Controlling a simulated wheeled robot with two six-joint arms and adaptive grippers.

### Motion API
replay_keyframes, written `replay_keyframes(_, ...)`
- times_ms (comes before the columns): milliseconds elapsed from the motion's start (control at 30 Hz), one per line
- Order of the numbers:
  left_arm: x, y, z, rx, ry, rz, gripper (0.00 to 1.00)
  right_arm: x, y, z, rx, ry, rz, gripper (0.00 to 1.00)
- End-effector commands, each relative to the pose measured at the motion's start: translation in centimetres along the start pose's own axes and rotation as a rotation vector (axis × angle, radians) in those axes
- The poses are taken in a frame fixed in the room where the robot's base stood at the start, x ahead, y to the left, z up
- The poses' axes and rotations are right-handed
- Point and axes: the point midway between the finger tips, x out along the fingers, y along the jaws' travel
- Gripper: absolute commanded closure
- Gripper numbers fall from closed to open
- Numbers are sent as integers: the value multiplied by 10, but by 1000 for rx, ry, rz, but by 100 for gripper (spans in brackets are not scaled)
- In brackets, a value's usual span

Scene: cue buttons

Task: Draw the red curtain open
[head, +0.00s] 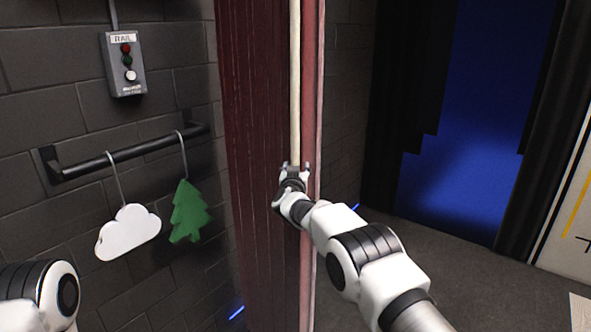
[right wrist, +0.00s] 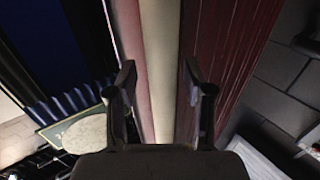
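The red curtain (head: 258,130) hangs as a tall, narrow bunch of dark red folds in the middle of the head view, with a paler pink edge at its right. A cream upright strip or pole (head: 295,80) runs down near that edge. My right gripper (head: 294,170) is at the strip, fingers pointing up and away. In the right wrist view, its two fingers (right wrist: 159,70) are apart, with the cream strip (right wrist: 160,40) between them and the red cloth (right wrist: 228,50) to the right. I cannot tell whether they touch it. My left gripper is out of view; only its arm shows.
A grey control box (head: 124,62) with red, green and white buttons is on the dark brick wall. Below it, a black rail (head: 125,153) carries a white cloud (head: 128,232) and a green tree (head: 188,212). Black drapes and a blue backdrop (head: 465,120) stand at right; grey floor is clear.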

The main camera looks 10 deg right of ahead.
Motion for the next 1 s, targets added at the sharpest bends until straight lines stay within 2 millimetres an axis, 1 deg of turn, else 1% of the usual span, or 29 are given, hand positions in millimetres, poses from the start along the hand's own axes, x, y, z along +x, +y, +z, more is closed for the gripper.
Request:
replay_keyframes(200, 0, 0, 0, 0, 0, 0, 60, -2, -1, -2, -2, 1, 0, 48)
replay_keyframes(367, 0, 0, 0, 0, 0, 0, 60, -13, -1, -1, -2, -2, 3, 48)
replay_keyframes(467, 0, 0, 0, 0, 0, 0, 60, -26, -1, -2, -4, -1, 0, 48)
replay_keyframes(567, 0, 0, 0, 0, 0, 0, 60, -44, -1, -2, -4, -1, -1, 48)
replay_keyframes(833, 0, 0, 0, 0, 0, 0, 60, -99, -1, 0, -3, -1, -2, 48)
replay_keyframes(900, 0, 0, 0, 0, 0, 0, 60, -109, -1, 0, -2, -1, -1, 48)
replay_keyframes(1000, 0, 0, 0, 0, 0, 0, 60, -117, 0, 1, 0, -1, 0, 48)
